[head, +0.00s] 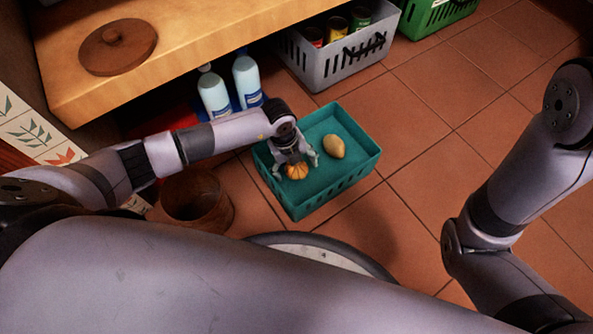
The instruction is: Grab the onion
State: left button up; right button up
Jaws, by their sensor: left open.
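A teal basket (349,179) stands on the tiled floor. In it lies a round, ribbed orange-yellow vegetable (297,172), which looks like the onion. A smooth tan-yellow, oval item (334,147) lies to its right in the same basket; I cannot tell exactly what it is. My left gripper (295,164) points down into the basket, open, with its fingers on either side of the ribbed vegetable and partly covering it. I cannot tell whether the fingers touch it. My right arm shows at the right edge, but its gripper is out of view.
A grey basket with cans (335,67) and a green basket (433,17) stand behind. Two white-blue bottles (247,82) stand under the wooden counter (190,38), which carries a round wooden lid (118,46). A brown bin (197,202) is left of the teal basket. Floor to the right is clear.

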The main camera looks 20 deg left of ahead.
pick_arm(q)
jog(key=shift+c, duration=0.6)
jog(key=c, duration=1.2)
